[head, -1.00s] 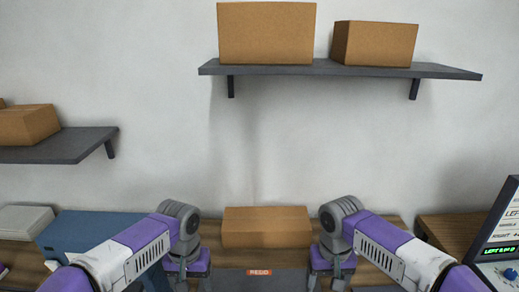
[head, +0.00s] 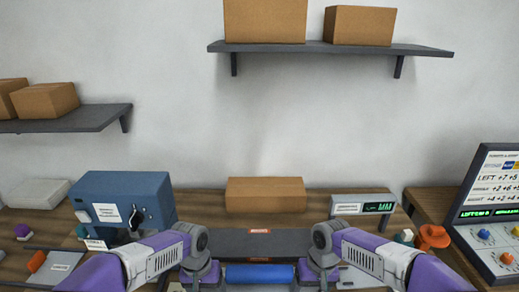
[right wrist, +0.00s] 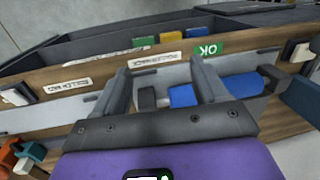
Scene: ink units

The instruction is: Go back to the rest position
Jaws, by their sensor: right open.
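My left gripper (head: 200,277) and my right gripper (head: 322,277) hang side by side low in the head view, at either side of a blue roller (head: 261,273). The left fingertips are cut off by the bottom edge, so I cannot tell their opening. In the right wrist view the right gripper (right wrist: 165,90) has its two grey fingers wide apart. The blue roller (right wrist: 182,96) shows between and beyond them, and nothing is gripped. I cannot tell how far above it the fingers are.
A blue machine (head: 128,200) stands left on the wooden bench. A cardboard box (head: 265,194) and a small MM display (head: 362,205) are behind the arms. A console (head: 488,225) and orange part (head: 432,236) are right.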

